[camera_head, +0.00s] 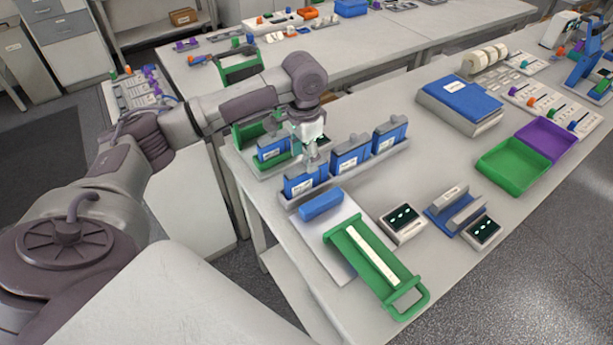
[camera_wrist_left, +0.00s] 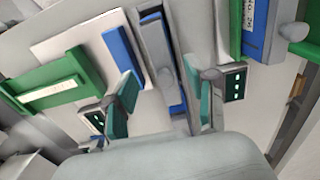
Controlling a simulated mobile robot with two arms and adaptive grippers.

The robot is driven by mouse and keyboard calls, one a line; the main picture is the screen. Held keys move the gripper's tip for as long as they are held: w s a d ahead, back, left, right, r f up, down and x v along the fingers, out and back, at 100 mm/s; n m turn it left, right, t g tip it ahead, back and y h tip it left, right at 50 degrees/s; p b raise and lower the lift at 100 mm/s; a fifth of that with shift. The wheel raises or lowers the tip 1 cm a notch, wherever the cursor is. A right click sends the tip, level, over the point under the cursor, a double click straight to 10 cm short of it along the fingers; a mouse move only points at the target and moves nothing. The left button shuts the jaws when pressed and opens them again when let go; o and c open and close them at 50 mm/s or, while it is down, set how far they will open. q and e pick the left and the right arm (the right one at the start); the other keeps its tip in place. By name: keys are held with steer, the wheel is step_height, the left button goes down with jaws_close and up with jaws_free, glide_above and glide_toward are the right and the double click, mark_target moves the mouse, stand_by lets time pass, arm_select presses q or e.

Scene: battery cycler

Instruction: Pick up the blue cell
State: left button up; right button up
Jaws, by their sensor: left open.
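A plain blue block (camera_head: 321,203), which looks like the blue cell, lies at the back end of a white plate (camera_head: 338,268) beside a green handled tray (camera_head: 350,249). In the left wrist view the blue block (camera_wrist_left: 122,54) lies left of the space between my fingers. My left gripper (camera_head: 311,150) is open and empty, above and behind the block, close over a row of labelled blue units (camera_head: 305,184). In the left wrist view its two teal fingers (camera_wrist_left: 163,102) are spread on either side of a grey and blue unit (camera_wrist_left: 162,58). My right gripper is not in view.
Labelled blue units (camera_head: 351,158) stand in a grey rack. Another sits in a green holder (camera_head: 272,150) to the left. Small display boxes (camera_head: 404,223) and a blue-grey cradle (camera_head: 455,210) lie right of the tray. The table (camera_head: 440,160) has free room behind them.

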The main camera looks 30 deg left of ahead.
mark_target(306, 174)
arm_select(q)
steer(key=shift+f, duration=0.6)
steer(key=shift+w+f, duration=0.15)
steer(key=shift+f, duration=0.2)
steer(key=shift+w+f+p, duration=0.15)
steer(key=shift+f+p, duration=0.35)
steer(key=shift+f, duration=0.15)
step_height(306, 174, down, 4)
steer(key=shift+w+r+p, duration=0.1)
steer(key=shift+r+p, duration=0.15)
steer(key=shift+p, duration=0.2)
steer(key=shift+f, duration=0.2)
jaws_close()
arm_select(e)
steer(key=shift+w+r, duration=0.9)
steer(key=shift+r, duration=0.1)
arm_select(q)
steer(key=shift+w, duration=0.1)
